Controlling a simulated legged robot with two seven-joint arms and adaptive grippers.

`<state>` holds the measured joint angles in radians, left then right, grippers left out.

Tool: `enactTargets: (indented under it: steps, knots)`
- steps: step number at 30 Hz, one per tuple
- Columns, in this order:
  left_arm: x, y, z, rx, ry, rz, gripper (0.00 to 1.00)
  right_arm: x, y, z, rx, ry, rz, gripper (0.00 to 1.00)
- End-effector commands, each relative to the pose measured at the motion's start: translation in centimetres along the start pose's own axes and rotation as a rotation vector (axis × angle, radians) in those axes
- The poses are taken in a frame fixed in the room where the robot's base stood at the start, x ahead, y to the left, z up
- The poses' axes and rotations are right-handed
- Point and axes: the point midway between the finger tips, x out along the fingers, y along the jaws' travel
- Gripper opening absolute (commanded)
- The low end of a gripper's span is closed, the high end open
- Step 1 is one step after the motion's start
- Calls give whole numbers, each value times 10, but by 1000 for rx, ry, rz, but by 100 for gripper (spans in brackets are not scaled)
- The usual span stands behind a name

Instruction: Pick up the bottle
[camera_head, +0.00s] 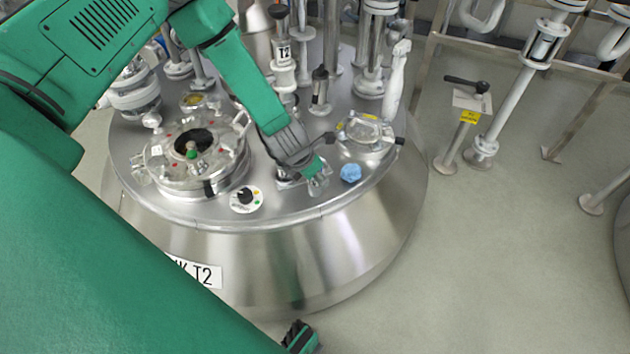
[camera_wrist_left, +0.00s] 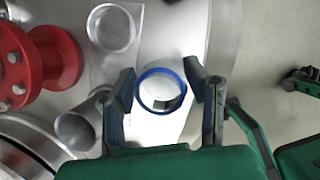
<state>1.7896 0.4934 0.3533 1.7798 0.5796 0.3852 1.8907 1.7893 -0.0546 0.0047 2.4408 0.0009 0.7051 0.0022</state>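A round, clear or white opening with a blue rim, likely the bottle (camera_wrist_left: 161,91) seen end-on, lies between the fingers in the left wrist view. My left gripper (camera_wrist_left: 160,78) is open, with one finger on either side of it; I cannot tell whether they touch it. In the head view my left gripper (camera_head: 308,165) is low over the front right of the tank top. A small clear glassy thing (camera_head: 319,184) shows at its fingertips, mostly hidden by the gripper. A dark fingertip-like part (camera_head: 300,338), possibly my right gripper, shows at the bottom edge; its state is unclear.
The steel tank top (camera_head: 290,205) carries a round hatch (camera_head: 195,160), a black knob (camera_head: 245,198), a blue crumpled piece (camera_head: 351,173) and a clamped sight port (camera_head: 365,132). Upright pipes crowd the back. A red flanged fitting (camera_wrist_left: 40,60) is at left in the wrist view.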

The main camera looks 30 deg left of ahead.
Motion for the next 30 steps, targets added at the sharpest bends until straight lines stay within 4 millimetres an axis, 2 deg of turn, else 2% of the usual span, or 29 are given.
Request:
enactTargets:
  steps: [1, 2, 14, 17, 24, 30]
  knots:
    - [0, 0, 0, 0, 0, 0, 19, 0, 0, 0, 0, 0, 0, 53]
    - [0, 0, 0, 0, 0, 0, 15, 0, 0, 0, 0, 0, 0, 53]
    - [-4, 0, 2, 0, -1, 0, 16, -2, 0, 0, 0, 0, 0, 53]
    - [-17, 0, 8, 1, -3, 0, 16, -9, 0, 0, 0, 0, 0, 53]
    - [-64, 0, 27, 0, -3, 0, 16, -30, 0, -2, 0, 0, 0, 53]
    - [-87, 1, 37, 0, 1, 1, 16, -40, 0, -2, 0, 0, 0, 53]
